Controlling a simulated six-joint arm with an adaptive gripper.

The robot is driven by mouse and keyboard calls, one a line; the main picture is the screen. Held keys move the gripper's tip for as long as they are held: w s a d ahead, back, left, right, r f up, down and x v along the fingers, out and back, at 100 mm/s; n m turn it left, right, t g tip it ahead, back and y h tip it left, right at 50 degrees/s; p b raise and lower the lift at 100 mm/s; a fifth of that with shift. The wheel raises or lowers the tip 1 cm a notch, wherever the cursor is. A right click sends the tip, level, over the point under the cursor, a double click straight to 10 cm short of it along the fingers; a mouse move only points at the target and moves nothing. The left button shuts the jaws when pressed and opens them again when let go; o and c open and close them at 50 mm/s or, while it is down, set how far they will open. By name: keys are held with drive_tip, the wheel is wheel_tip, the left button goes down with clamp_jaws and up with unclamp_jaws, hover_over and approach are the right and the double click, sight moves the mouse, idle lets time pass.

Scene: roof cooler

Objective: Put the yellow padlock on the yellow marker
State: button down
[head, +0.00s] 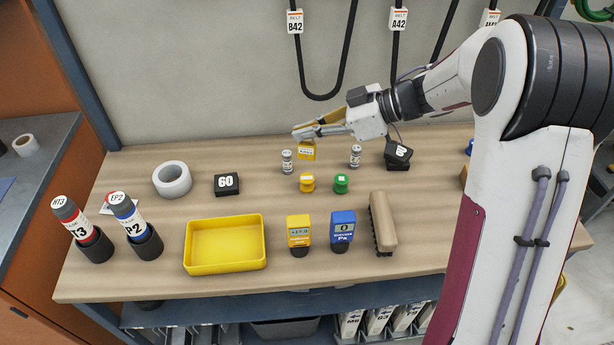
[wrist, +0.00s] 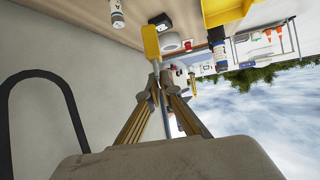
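A green piece (head: 341,184) stands just right of the yellow one. Small vials (head: 287,162) (head: 355,157) stand behind them. A yellow meter (head: 299,231), a blue meter (head: 342,229), a brush (head: 382,222) and a yellow tray (head: 224,217) are nearer the front. Belts (head: 294,55) hang behind.

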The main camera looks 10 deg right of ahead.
drive_tip(key=shift+w+d+r+m+t, duration=0.1)
drive_tip(key=shift+w+r+m+t, duration=0.2)
drive_tip(key=shift+w, duration=0.25)
drive_tip(key=shift+w+d+r+m+t, duration=0.1)
drive_tip(key=shift+w+r+m+t, duration=0.15)
drive_tip(key=shift+w, duration=0.3)
hover_over(307, 178)
wheel_tip(307, 178, down, 6)
drive_tip(key=shift+f, duration=0.2)
drive_tip(key=shift+f, duration=1.75)
drive_tip(key=shift+f, duration=0.1)
drive_tip(key=c, duration=2.3)
unclamp_jaws()
